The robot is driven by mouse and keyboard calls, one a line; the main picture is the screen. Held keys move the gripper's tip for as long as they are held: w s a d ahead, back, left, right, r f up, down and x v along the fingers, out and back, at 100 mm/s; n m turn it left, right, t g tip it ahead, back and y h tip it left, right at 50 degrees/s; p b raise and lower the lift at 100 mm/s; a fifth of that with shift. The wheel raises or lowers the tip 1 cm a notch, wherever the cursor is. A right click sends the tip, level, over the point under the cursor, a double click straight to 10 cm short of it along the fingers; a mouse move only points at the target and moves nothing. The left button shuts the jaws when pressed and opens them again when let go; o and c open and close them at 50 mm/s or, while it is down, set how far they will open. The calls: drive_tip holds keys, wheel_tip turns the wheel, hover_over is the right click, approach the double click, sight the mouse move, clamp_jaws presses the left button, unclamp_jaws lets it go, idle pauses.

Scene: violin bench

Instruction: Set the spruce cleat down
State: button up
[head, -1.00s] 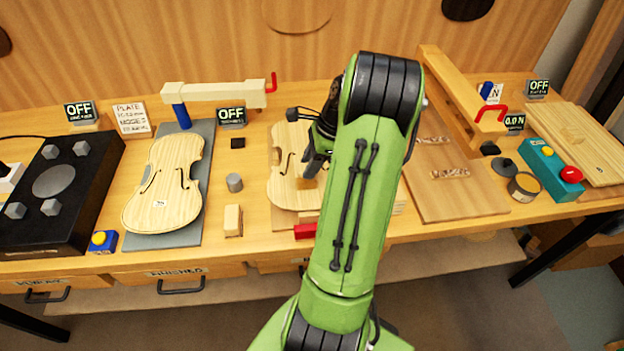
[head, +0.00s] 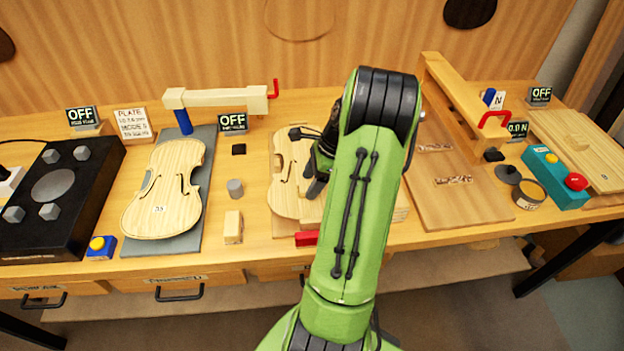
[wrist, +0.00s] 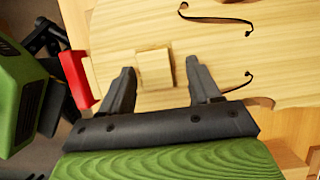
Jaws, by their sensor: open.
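The spruce cleat (wrist: 154,68) is a small pale wooden block. In the wrist view it lies on the violin plate (wrist: 230,60), which has dark f-holes. My gripper (wrist: 160,76) is open, with one finger on each side of the cleat and a visible gap at both. In the head view my gripper (head: 316,182) is over the right part of the middle violin plate (head: 284,200). My arm hides much of that plate, and I cannot make out the cleat there.
A red clamp part (head: 306,239) sits at the plate's near edge. A second violin plate (head: 160,208) lies on a grey mat to the left, with a grey cylinder (head: 235,188) and a pale block (head: 233,227) between. A wooden board (head: 470,200) lies right of my arm.

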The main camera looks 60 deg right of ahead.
drive_tip(key=p+v, duration=0.4)
drive_tip(key=v, duration=0.8)
drive_tip(key=w+a+r+n+h, duration=0.1)
drive_tip(key=w+a+r+n, duration=0.2)
drive_tip(key=a, duration=0.4)
drive_tip(key=w+a+r+n+h, duration=0.1)
drive_tip(key=a+r+n, duration=0.2)
drive_tip(key=a+n, duration=0.35)
drive_tip(key=w+a+r+n+h, duration=0.1)
drive_tip(key=w+a+r+n, duration=0.25)
drive_tip(key=a, duration=0.45)
drive_tip(key=s+a+n+t, duration=0.2)
drive_tip(key=s+a+n, duration=1)
drive_tip(key=a+n, duration=0.1)
drive_tip(key=shift+r+n, duration=0.4)
drive_tip(key=shift+n, duration=0.5)
